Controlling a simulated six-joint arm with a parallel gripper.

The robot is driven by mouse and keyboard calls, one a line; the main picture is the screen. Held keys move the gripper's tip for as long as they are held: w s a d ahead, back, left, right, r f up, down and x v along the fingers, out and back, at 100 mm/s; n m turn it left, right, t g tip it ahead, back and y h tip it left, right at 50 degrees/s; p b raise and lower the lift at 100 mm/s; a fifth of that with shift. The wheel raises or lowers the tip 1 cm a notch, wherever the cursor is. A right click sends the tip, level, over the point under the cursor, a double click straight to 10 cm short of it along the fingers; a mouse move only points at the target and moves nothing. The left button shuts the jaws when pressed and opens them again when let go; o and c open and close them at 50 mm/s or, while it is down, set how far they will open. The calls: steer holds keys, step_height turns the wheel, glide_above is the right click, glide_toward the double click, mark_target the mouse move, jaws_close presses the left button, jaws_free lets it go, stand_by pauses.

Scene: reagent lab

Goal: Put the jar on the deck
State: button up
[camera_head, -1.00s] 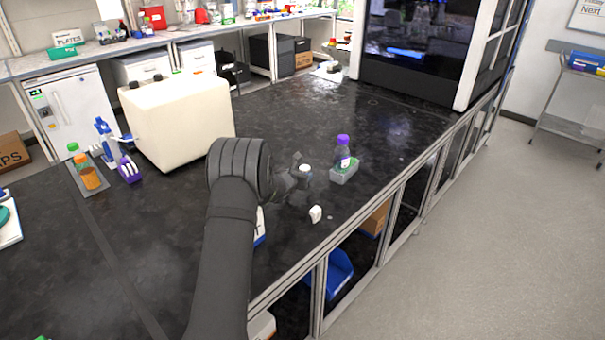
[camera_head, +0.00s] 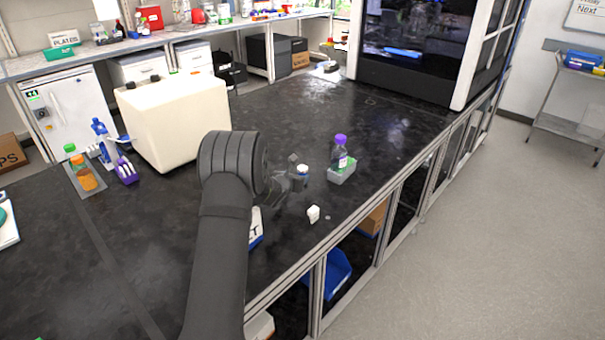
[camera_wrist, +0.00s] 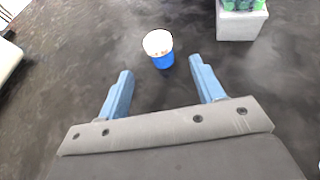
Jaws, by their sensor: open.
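The jar (camera_wrist: 163,60) is small and blue with a white top. In the wrist view it stands on the black bench top just beyond my gripper (camera_wrist: 160,68). My gripper is open and empty, with one blue finger to each side of the near edge of the jar and gaps between. In the head view the jar's white top (camera_head: 302,168) shows beside my gripper (camera_head: 297,178), whose fingers are partly hidden and small. I cannot tell which surface is the deck; a large dark-fronted machine (camera_head: 410,60) stands at the far end of the bench.
A small white item (camera_head: 313,214) lies near the bench's front edge. A large cream box (camera_head: 178,120) stands at left. The bench between the bottle and the machine is mostly clear.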

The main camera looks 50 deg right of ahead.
mark_target(301, 173)
steer(key=shift+x, duration=3.4)
steer(key=c, duration=1.1)
steer(key=shift+r, duration=0.85)
step_height(301, 173, up, 3)
steer(key=shift+f, duration=0.15)
steer(key=s+r, duration=0.2)
steer(key=s, duration=0.2)
steer(key=s+r, duration=0.2)
steer(key=s, duration=0.1)
steer(key=s+d+r, duration=0.1)
steer(key=s+r, duration=0.1)
steer(key=s, duration=0.2)
steer(key=shift+s+r, duration=0.3)
steer(key=shift+r, duration=0.1)
